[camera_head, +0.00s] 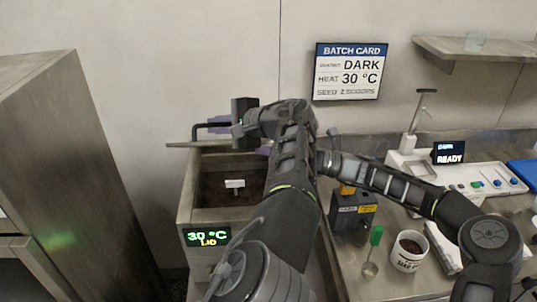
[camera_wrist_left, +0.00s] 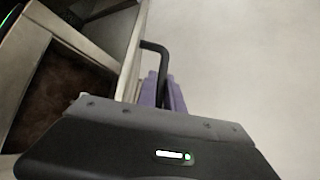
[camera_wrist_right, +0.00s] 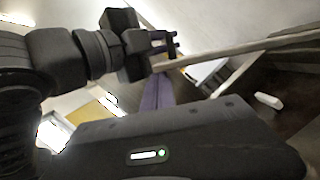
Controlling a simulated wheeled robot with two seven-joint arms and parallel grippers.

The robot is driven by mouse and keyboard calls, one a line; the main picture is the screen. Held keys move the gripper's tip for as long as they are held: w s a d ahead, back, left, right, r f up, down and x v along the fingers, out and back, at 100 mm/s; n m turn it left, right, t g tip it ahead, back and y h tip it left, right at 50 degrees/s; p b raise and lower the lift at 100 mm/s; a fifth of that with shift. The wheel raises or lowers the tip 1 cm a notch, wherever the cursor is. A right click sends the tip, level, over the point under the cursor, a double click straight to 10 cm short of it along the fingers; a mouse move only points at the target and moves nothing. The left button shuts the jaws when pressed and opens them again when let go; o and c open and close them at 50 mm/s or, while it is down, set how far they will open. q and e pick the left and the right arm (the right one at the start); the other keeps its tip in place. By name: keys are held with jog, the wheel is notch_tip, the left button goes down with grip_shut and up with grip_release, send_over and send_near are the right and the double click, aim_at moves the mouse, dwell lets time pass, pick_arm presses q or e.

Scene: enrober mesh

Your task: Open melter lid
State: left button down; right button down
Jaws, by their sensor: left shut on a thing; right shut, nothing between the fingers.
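The melter (camera_head: 187,215) is a steel box at the centre left with dark brown contents inside and a display reading "30 °C LID". Its lid (camera_head: 182,145) is raised off the opening and shows nearly edge-on at the back, with a black bar handle (camera_head: 197,128). My left gripper (camera_head: 216,126) is shut on the handle; its purple fingers (camera_wrist_left: 165,95) also show beside the handle (camera_wrist_left: 153,47) in the left wrist view. My right gripper (camera_head: 264,150) is shut and empty, mostly hidden behind my left arm; its fingers (camera_wrist_right: 157,93) appear near the lid's edge (camera_wrist_right: 235,47).
A small white piece (camera_head: 235,184) shows inside the melter. Right of it on the counter stand a dark box (camera_head: 352,218), a green-handled tool (camera_head: 376,236), a white cup (camera_head: 408,252) and a device reading "READY" (camera_head: 449,153). A tall steel cabinet (camera_head: 60,170) is at left.

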jog(key=shift+w+r+m, duration=0.3)
jog(key=shift+w+r, duration=0.15)
jog(key=shift+r, duration=0.2)
pick_arm(q)
jog(key=shift+w+f, duration=0.1)
jog(key=shift+w, duration=0.05)
pick_arm(e)
jog(key=shift+w+r, duration=0.25)
pick_arm(q)
jog(key=shift+d+f, duration=0.1)
jog(key=shift+f, duration=0.1)
pick_arm(e)
jog(key=shift+w+d+r+t, duration=0.1)
jog(key=shift+r+t, duration=0.05)
jog(key=shift+t, duration=0.25)
pick_arm(q)
jog(key=c, duration=1.5)
grip_release()
jog(key=shift+s+d, duration=0.3)
pick_arm(e)
jog(key=shift+s, duration=0.25)
pick_arm(q)
jog(key=v, duration=0.7)
jog(key=r+v, duration=0.1)
jog(key=v, duration=0.3)
pick_arm(e)
jog(key=shift+f, duration=0.2)
